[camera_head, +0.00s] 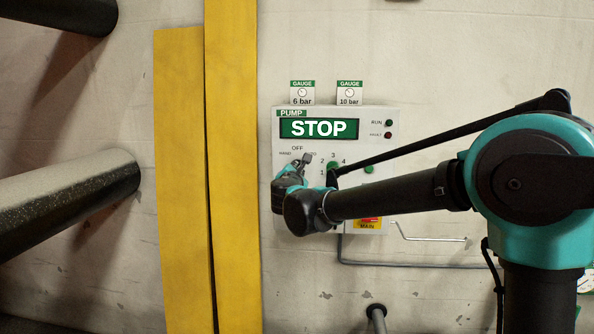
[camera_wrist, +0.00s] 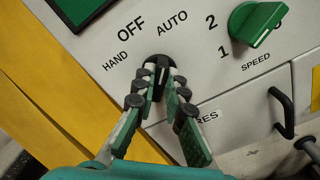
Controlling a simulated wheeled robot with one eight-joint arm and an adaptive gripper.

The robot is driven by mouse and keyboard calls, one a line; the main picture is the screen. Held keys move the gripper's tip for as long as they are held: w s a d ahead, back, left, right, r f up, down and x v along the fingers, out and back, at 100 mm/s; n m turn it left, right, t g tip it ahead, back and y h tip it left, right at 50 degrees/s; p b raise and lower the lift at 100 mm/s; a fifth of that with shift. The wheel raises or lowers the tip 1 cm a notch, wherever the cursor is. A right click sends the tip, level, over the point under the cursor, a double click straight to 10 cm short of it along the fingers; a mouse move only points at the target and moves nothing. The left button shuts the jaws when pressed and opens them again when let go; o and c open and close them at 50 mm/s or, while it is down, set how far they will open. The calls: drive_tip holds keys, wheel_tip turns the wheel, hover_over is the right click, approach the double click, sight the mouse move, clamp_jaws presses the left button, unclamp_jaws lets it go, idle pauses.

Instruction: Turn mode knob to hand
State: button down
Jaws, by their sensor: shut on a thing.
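The mode knob (camera_wrist: 160,62) is a small black knob on the pale pump panel (camera_wrist: 95,45). The labels HAND, OFF and AUTO are printed in an arc above it. My gripper (camera_wrist: 160,78) has its two green-padded fingers closed on the knob from both sides. The fingers cover much of the knob, so I cannot tell for sure which label it points to. In the head view my gripper (camera_head: 304,160) is at the panel's left part, just below OFF, and it hides the knob.
A green speed knob (camera_wrist: 257,24) is to the right. A black handle (camera_wrist: 284,112) is at the lower right. The pump display (camera_head: 319,128) reads STOP, with gauge cards above. Yellow vertical boards (camera_head: 231,200) are left of the panel.

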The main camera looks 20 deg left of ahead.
drive_tip(key=shift+n, duration=0.3)
drive_tip(key=shift+s+a+n, duration=0.1)
drive_tip(key=shift+a+n, duration=0.05)
drive_tip(key=shift+n, duration=3.95)
drive_tip(key=c, duration=1.6)
unclamp_jaws()
drive_tip(key=shift+r, duration=0.1)
drive_tip(key=v, duration=1.2)
